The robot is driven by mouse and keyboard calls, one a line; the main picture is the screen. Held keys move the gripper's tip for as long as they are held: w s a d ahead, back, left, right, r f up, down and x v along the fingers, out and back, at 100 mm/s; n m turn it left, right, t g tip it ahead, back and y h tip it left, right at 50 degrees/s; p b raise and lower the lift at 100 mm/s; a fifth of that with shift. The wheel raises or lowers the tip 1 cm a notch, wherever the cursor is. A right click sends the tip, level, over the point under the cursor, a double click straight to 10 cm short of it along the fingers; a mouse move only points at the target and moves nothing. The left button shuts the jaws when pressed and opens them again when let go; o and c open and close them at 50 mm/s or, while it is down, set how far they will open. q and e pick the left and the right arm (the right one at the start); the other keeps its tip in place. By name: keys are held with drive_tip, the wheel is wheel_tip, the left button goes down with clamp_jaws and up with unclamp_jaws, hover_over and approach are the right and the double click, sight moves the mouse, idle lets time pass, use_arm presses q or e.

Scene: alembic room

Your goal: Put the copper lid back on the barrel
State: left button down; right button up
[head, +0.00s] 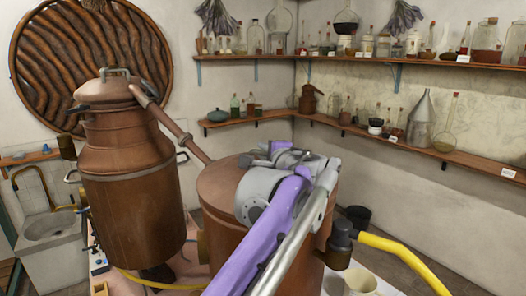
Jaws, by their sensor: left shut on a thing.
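A round copper lid (219,175) shows at the top of the wide copper barrel (217,235) in the middle of the head view. My left arm comes up from the bottom and hides much of the lid and the barrel's front. My left gripper (262,160) is over the lid and shut on it; its fingertips are mostly hidden by the arm. The lid looks about level. I cannot tell whether it touches the rim all round. My right gripper is not in view.
A tall copper still (130,190) stands to the left, with a pipe (172,122) sloping down towards the barrel. A yellow hose (405,255) leaves a dark fitting (340,240) at right. A beaker (358,283) stands low in front. Glassware fills the wall shelves (430,65).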

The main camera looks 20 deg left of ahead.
use_arm(q)
drive_tip(key=shift+f, duration=0.1)
drive_tip(key=c, duration=0.8)
unclamp_jaws()
drive_tip(key=shift+f, duration=0.1)
drive_tip(key=shift+s+d, duration=0.1)
drive_tip(key=v, duration=1)
drive_tip(key=shift+s+d+b, duration=0.25)
drive_tip(key=shift+b, duration=0.1)
